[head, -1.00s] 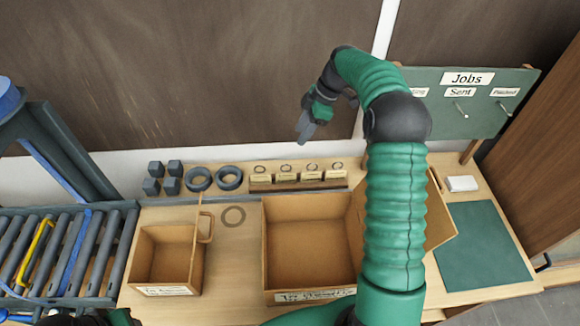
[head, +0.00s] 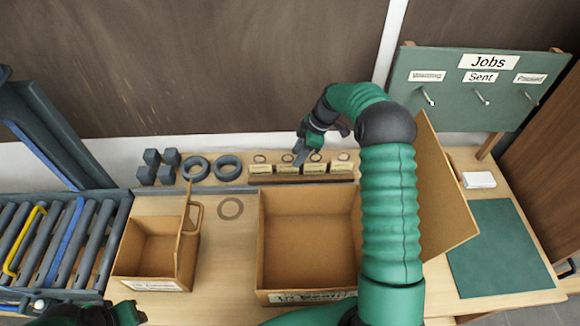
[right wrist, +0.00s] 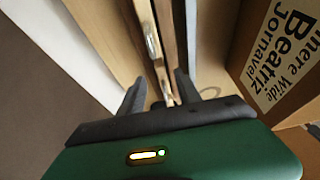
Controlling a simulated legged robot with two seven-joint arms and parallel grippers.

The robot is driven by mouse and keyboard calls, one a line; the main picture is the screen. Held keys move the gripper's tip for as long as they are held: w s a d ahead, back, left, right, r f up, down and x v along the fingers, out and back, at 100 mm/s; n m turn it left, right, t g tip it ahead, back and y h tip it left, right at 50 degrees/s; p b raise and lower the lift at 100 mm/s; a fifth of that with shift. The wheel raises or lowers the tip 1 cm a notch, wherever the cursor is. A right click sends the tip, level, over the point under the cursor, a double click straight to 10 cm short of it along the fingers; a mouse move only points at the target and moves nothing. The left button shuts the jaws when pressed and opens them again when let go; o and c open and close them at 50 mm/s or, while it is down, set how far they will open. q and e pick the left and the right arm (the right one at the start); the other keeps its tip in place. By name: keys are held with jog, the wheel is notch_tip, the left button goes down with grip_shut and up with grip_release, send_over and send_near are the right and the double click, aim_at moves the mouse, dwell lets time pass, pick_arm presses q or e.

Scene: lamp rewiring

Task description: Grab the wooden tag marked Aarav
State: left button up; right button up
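Several wooden tags (head: 261,169) with metal rings stand in a row in a wooden rack (head: 300,180) at the back of the table. Their writing is too small to read in the head view. My right gripper (head: 314,148) is open, just above and behind the row near its middle. In the right wrist view its fingers (right wrist: 160,95) are apart, with wooden edges and metal rings (right wrist: 152,45) between or just beyond them. I cannot read Aarav anywhere. My left gripper (head: 110,314) is mostly cut off at the lower left.
An open cardboard box (head: 308,240) stands in front of the rack, and a smaller one (head: 150,262) to its left. Dark rings (head: 228,167) and blocks (head: 150,157) lie left of the tags. A Jobs board (head: 460,90) with hooks stands at the right.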

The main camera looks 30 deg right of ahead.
aim_at(290, 162)
jog(key=a+f, duration=0.1)
jog(key=w+a+f+p, duration=0.1)
jog(key=f, duration=0.1)
jog(key=a+f, duration=0.1)
jog(key=f, duration=0.1)
jog(key=shift+w+a+p, duration=0.25)
jog(key=shift+a+p, duration=0.1)
jog(key=shift+p, duration=0.05)
jog(key=shift+a+f, duration=0.1)
jog(key=shift+f, duration=0.15)
jog(key=shift+w+d+f, duration=0.1)
jog(key=shift+d, duration=0.55)
jog(key=c, duration=0.5)
jog(key=shift+a, duration=0.1)
grip_shut()
pick_arm(q)
jog(key=shift+a+r, duration=0.55)
jog(key=shift+r, duration=0.25)
pick_arm(e)
jog(key=shift+a, duration=0.15)
